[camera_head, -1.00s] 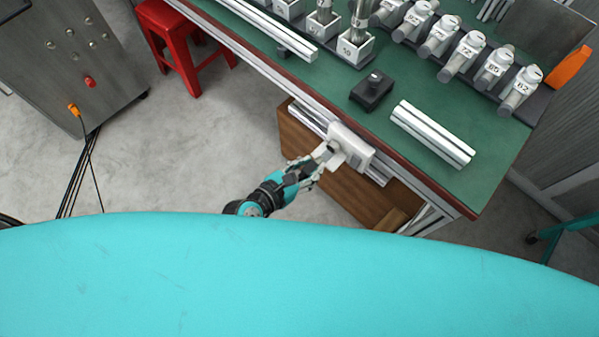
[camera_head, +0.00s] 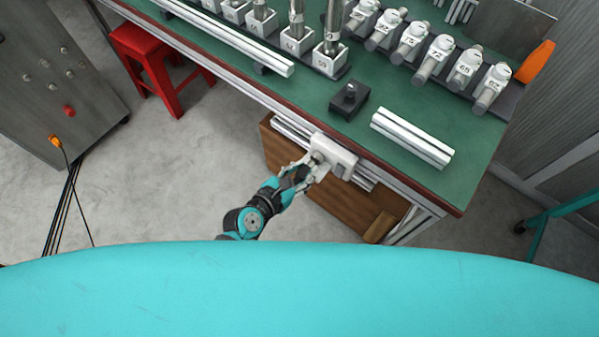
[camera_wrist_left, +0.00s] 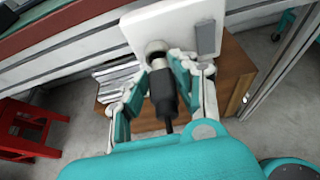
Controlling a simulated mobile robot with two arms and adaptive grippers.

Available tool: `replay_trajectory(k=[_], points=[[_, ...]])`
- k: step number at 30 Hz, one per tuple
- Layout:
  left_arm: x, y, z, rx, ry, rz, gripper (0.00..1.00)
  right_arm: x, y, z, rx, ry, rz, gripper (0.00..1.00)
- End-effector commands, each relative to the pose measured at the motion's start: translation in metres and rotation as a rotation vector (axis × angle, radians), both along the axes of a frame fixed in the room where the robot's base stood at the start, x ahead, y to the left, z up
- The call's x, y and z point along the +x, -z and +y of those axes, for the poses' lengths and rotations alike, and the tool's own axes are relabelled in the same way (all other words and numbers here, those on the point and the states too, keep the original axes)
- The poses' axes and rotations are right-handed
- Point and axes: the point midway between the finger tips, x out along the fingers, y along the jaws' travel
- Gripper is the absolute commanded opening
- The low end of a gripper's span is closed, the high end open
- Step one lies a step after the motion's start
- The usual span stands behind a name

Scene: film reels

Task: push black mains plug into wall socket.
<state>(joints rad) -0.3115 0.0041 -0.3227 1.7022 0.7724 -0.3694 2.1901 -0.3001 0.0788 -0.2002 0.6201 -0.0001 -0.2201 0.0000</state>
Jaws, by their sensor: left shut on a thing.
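The black mains plug (camera_wrist_left: 163,92) is between the fingers of my left gripper (camera_wrist_left: 163,70) in the left wrist view, its cable trailing back towards the wrist. The gripper is shut on it. The plug's front end points at the round opening (camera_wrist_left: 156,47) of the white wall socket (camera_wrist_left: 165,25) and is at or very close to it; I cannot tell how deep it sits. In the head view the socket (camera_head: 334,152) is on the bench's front edge, with my left gripper (camera_head: 308,170) right against it. The plug is hardly visible there. My right gripper is not in view.
A green-topped bench (camera_head: 330,120) holds a black box with a knob (camera_head: 349,99), white bars (camera_head: 411,137) and rows of numbered holders. A red stool (camera_head: 160,68) stands left; the floor between is clear.

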Motion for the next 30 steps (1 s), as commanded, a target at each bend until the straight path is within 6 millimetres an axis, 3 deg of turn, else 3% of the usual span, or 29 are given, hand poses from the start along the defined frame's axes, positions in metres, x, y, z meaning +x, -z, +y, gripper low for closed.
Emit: replay_trajectory(k=[20,21,27,30], points=[[0.021,-0.001,-0.016,-0.002,0.001,-0.001,0.00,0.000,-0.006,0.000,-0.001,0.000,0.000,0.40],[0.021,-0.001,-0.016,-0.003,0.000,-0.002,0.28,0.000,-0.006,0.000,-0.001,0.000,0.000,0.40],[0.021,-0.001,-0.015,-0.001,0.000,-0.002,0.54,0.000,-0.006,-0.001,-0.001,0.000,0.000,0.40],[0.021,-0.001,-0.015,-0.001,0.000,-0.001,0.54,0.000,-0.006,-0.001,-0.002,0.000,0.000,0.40]])
